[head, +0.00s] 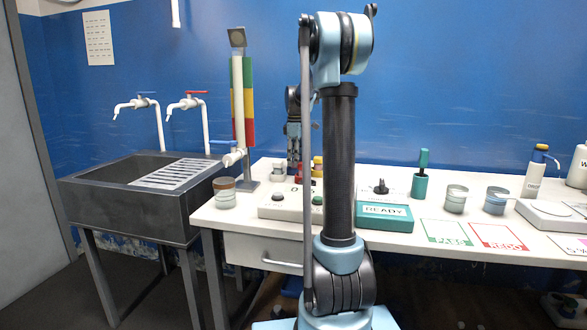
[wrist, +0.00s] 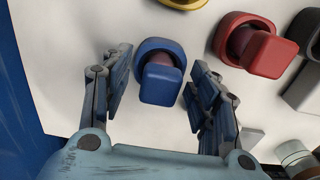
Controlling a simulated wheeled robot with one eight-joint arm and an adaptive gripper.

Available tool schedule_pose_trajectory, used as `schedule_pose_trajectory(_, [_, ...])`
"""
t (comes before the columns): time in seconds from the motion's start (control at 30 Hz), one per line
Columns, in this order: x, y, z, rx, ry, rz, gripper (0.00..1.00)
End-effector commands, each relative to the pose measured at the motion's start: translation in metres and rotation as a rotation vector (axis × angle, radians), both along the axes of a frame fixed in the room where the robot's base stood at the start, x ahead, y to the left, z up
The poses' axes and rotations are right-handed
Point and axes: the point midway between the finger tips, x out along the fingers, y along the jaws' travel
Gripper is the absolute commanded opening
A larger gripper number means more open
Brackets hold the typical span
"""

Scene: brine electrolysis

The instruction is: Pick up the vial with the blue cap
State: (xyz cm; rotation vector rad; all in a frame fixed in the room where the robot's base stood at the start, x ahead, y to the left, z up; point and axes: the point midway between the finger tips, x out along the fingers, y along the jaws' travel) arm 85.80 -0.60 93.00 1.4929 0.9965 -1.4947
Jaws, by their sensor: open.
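In the wrist view, a blue square-topped cap on a round blue base (wrist: 161,82), the blue-capped vial, stands on the white surface between the two fingers of my gripper (wrist: 160,68). My gripper is open, with a gap on both sides of the vial, wider on the left than on the right. Whether the fingers reach down to the vial's height is hard to tell. In the head view my gripper (head: 293,142) points down over the back left of the table, partly behind my arm; I cannot make out the blue cap there.
In the head view a colour-striped post (head: 248,105) rises left of my gripper.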

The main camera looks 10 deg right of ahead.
Motion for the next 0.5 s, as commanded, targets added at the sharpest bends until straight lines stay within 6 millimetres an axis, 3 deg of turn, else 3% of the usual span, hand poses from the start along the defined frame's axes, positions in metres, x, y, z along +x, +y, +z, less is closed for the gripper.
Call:
schedule_pose_trajectory(0.2, [0.0001,0.0002,-0.001,0.0,0.0,0.0,0.55])
schedule_pose_trajectory(0.4, [0.0,0.0003,-0.0008,0.0,0.0,0.0,0.12])
schedule_pose_trajectory(0.43, [0.0,0.0003,-0.0008,0.0,0.0,0.0,0.07])
schedule_pose_trajectory(0.5, [0.0001,0.0004,-0.0008,0.0,0.0,0.001,0.07])
